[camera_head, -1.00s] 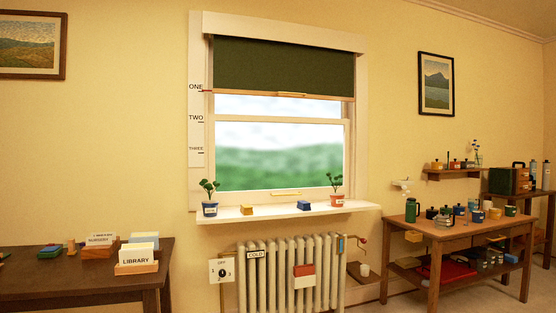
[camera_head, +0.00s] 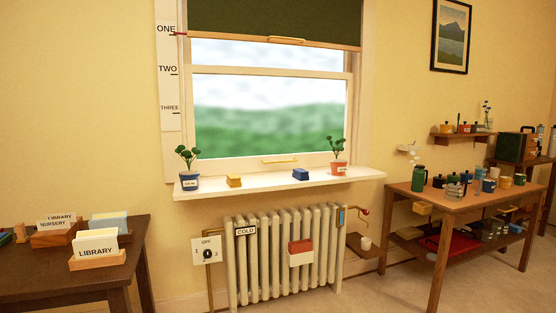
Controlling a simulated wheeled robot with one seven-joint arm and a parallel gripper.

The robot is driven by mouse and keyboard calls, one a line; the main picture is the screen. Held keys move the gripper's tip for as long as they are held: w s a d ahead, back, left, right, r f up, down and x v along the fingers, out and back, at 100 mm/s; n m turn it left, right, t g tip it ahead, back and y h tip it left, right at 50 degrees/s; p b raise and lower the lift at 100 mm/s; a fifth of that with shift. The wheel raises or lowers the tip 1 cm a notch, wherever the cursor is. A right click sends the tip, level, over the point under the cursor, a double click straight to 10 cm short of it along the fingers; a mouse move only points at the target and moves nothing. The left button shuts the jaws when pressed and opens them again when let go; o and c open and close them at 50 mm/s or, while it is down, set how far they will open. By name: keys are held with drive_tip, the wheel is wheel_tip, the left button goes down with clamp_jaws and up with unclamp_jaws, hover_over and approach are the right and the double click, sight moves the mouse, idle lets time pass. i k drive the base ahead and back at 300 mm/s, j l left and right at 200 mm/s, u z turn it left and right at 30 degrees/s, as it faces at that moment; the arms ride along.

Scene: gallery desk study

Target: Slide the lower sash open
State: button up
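The window's lower sash (camera_head: 262,165) is down, its bottom rail close above the white sill (camera_head: 280,184). A yellow bar handle (camera_head: 280,160) sits on that rail. The upper sash's rail (camera_head: 270,72) crosses the glass higher up. A dark green blind (camera_head: 270,18) covers the top of the window, with its own yellow handle (camera_head: 286,40) on the bottom bar. My gripper is not in view.
On the sill stand a blue plant pot (camera_head: 189,183), a yellow block (camera_head: 234,180), a blue block (camera_head: 300,174) and a terracotta plant pot (camera_head: 338,168). A radiator (camera_head: 280,255) stands below. Tables stand left (camera_head: 128,262) and right (camera_head: 430,207); floor shows between radiator and right table.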

sight(220, 166)
drive_tip(key=i+j, duration=0.1)
drive_tip(key=i, duration=0.55)
drive_tip(key=i+j, duration=0.1)
drive_tip(key=i, duration=0.55)
drive_tip(key=i+j, duration=0.15)
drive_tip(key=i, duration=0.5)
